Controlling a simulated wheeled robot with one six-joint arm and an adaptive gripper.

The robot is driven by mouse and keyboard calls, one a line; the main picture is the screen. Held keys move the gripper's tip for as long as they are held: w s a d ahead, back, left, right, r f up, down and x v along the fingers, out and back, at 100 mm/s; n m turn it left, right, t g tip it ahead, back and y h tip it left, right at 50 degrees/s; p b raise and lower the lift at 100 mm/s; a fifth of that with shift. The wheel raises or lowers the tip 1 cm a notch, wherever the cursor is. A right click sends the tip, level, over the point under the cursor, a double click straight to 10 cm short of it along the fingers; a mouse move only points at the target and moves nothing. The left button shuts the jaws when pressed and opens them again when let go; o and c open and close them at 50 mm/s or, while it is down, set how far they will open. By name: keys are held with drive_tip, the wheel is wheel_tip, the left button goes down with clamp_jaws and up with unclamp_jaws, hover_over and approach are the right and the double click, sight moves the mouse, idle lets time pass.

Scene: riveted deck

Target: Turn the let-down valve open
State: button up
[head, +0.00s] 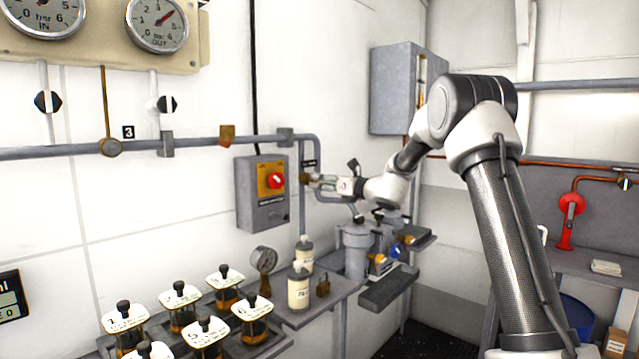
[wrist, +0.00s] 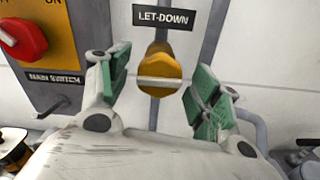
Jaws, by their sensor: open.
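The let-down valve shows in the wrist view as a yellow-orange knob (wrist: 160,72) on a vertical grey pipe. A pale bar lies level across the knob's face. A black LET-DOWN label (wrist: 160,18) sits just above it. My gripper (wrist: 158,90) is open, with one green-padded finger on each side of the knob and visible gaps between pads and knob. In the head view my gripper (head: 318,180) is at the pipe right of the switch box, and the valve (head: 305,179) shows small, partly hidden by the fingers.
The grey main switch box (head: 262,215) with a red knob (wrist: 22,40) stands close left of my gripper. A grey cabinet (head: 398,88) hangs behind my arm.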

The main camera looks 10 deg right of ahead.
drive_tip(key=shift+x, duration=1.05)
drive_tip(key=c, duration=1)
drive_tip(key=shift+c, duration=0.2)
